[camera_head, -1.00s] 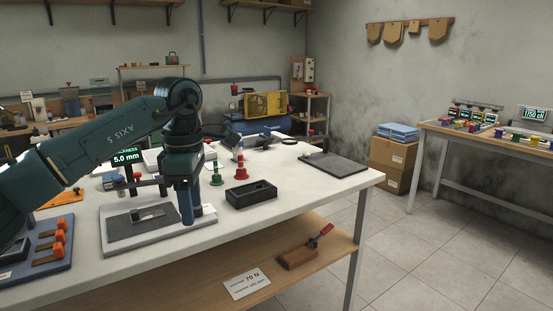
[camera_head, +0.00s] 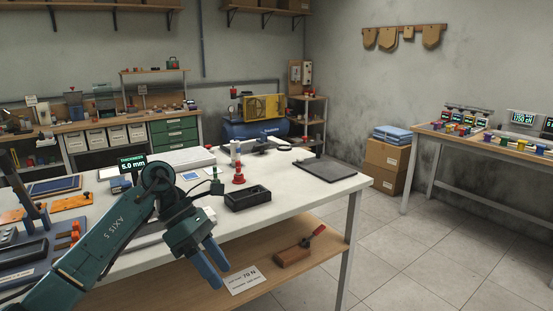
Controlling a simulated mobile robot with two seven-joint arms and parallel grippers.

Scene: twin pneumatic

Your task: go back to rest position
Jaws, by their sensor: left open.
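My left gripper (camera_head: 209,268) hangs in front of the white table's (camera_head: 300,184) near edge, fingers pointing down and to the right. Its two blue-grey fingers are apart with nothing between them. My left arm comes in from the lower left and hides part of the table's left side, including most of the pale plate there. My right gripper is not in the picture.
A black open box (camera_head: 248,198), a red stacked piece (camera_head: 239,174) and a dark flat mat (camera_head: 324,168) stand on the table. The lower shelf (camera_head: 215,290) holds a white label (camera_head: 245,280) and a brown block with a red handle (camera_head: 293,254). Floor at right is clear.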

